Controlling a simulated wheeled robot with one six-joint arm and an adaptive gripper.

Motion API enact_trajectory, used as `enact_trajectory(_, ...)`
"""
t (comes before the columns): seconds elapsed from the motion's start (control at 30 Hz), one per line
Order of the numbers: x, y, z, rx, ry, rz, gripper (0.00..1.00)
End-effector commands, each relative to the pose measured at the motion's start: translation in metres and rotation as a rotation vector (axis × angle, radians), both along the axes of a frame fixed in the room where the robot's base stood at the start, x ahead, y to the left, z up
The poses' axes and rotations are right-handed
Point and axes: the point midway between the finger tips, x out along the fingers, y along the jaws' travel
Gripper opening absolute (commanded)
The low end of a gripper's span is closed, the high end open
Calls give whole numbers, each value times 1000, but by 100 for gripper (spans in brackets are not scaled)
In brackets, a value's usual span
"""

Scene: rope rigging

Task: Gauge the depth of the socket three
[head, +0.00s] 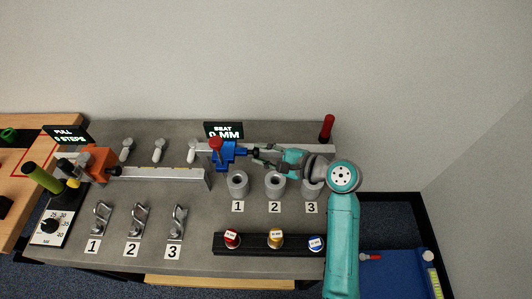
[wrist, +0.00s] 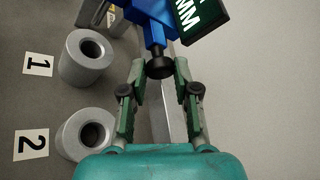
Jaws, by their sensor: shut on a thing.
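Socket three (head: 312,184) is the rightmost of several grey hollow cylinders, above the label 3; my arm covers part of it. Sockets one (head: 237,184) and two (head: 275,184) stand to its left; socket one (wrist: 86,57) and socket two (wrist: 88,132) also show in the wrist view. The blue gauge carriage (head: 229,155) with a red top sits at a grey rail, left of socket one. My gripper (head: 258,154) is shut on the carriage's black knob (wrist: 160,68). The display (head: 223,131) behind reads SEAT 0 MM.
A black rack (head: 260,248) with red, yellow and blue capped items lies in front of the sockets. Numbered metal clips (head: 136,221), an orange block (head: 100,163) and a dial (head: 49,226) are at left. A red-handled lever (head: 327,128) stands at the back right.

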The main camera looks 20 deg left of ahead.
Motion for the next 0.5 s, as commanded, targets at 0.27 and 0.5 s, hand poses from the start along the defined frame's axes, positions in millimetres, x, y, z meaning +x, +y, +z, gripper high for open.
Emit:
enact_trajectory(0.27, 1, -1, 1, 1, -2, -2, 55)
enact_trajectory(0.5, 0, -5, 2, 1, -1, -2, 55)
